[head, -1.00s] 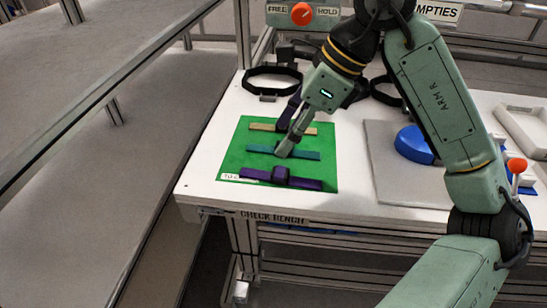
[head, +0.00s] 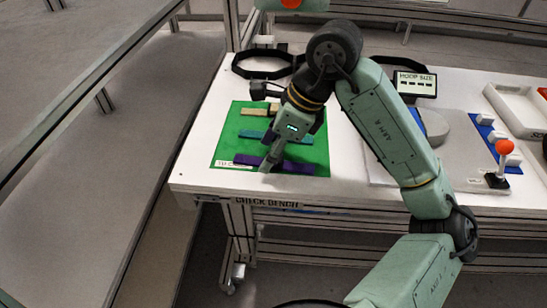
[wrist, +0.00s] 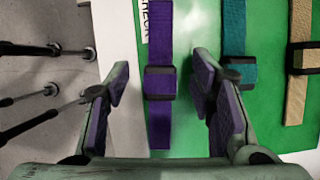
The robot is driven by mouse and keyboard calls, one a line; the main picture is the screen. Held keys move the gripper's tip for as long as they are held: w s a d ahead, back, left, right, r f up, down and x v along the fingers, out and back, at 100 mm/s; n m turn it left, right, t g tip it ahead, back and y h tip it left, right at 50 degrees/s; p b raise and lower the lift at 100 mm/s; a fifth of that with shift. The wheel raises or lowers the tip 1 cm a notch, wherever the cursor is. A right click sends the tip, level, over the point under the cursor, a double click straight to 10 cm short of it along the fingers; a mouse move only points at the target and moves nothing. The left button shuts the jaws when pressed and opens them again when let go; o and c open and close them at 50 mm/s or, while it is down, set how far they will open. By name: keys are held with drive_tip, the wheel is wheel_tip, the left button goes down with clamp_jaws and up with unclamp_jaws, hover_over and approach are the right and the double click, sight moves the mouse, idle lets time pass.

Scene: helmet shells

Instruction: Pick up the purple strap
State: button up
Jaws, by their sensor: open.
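The purple strap (head: 300,167) lies across the near part of a green mat (head: 225,140) on the white bench. My gripper (wrist: 160,85) is open and nothing is held. A teal strap (head: 250,135) and a tan strap (head: 252,112) lie farther back on the mat.
In the wrist view the teal strap (wrist: 235,40) is close beside the right finger. Black rings (head: 262,73) lie behind the mat. A grey board (head: 375,175) and an orange-knobbed lever (head: 504,147) are to the right. The bench's front left corner (head: 180,183) is near.

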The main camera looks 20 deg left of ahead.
drive_tip(key=shift+a+f, duration=0.2)
drive_tip(key=shift+f, duration=0.15)
clamp_jaws()
idle(0.4)
